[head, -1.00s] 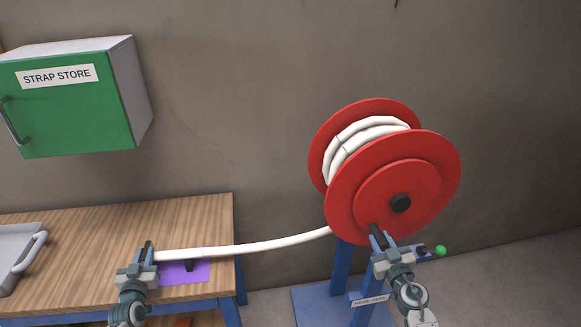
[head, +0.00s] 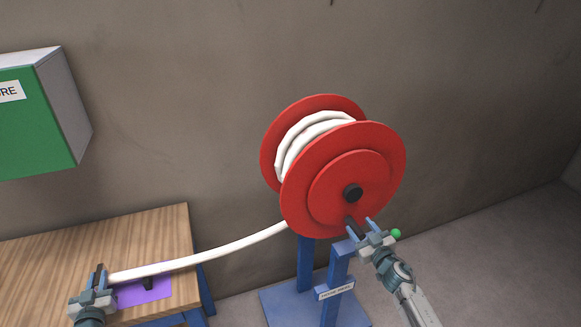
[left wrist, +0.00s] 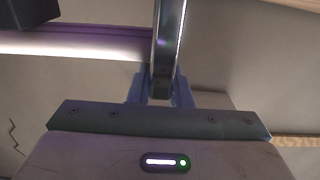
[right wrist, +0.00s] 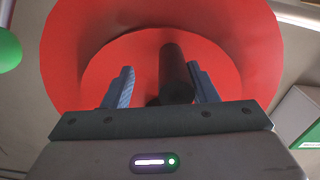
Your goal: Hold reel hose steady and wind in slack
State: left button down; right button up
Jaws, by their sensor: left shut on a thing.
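A red hose reel (head: 370,150) stands on a blue stand, with white hose (head: 200,257) wound between its flanges. The hose runs down left from the reel to the table. My left gripper (head: 99,276) is shut on the hose's left end, above the table. In the left wrist view, a narrow strip stands between its close-set fingers (left wrist: 161,90). My right gripper (head: 361,224) is at the reel's front, below the black hub (head: 352,193). In the right wrist view, its fingers are open around the black crank handle (right wrist: 175,75), with a gap on the left side.
The wooden table (head: 95,235) carries a purple mat (head: 150,290) with a small black piece. A green ball knob (head: 396,233) sits right beside my right gripper. The green cabinet (head: 30,125) hangs at left. Floor right of the stand is clear.

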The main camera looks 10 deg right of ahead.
pick_arm(q)
jog(key=shift+w+d, duration=0.1)
jog(key=shift+d, duration=0.25)
jog(key=shift+a+f, duration=0.1)
jog(key=shift+a, duration=0.15)
pick_arm(e)
jog(key=shift+d+f, duration=0.1)
jog(key=shift+f, duration=0.05)
pick_arm(q)
jog(key=shift+d, duration=0.1)
pick_arm(e)
jog(key=shift+f, duration=0.1)
jog(key=shift+s, duration=0.25)
jog(key=s+d, duration=0.1)
jog(key=s, duration=1)
jog(key=shift+s+d, duration=0.25)
jog(key=shift+d, duration=0.15)
pick_arm(q)
jog(key=c, duration=1.7)
grip_release()
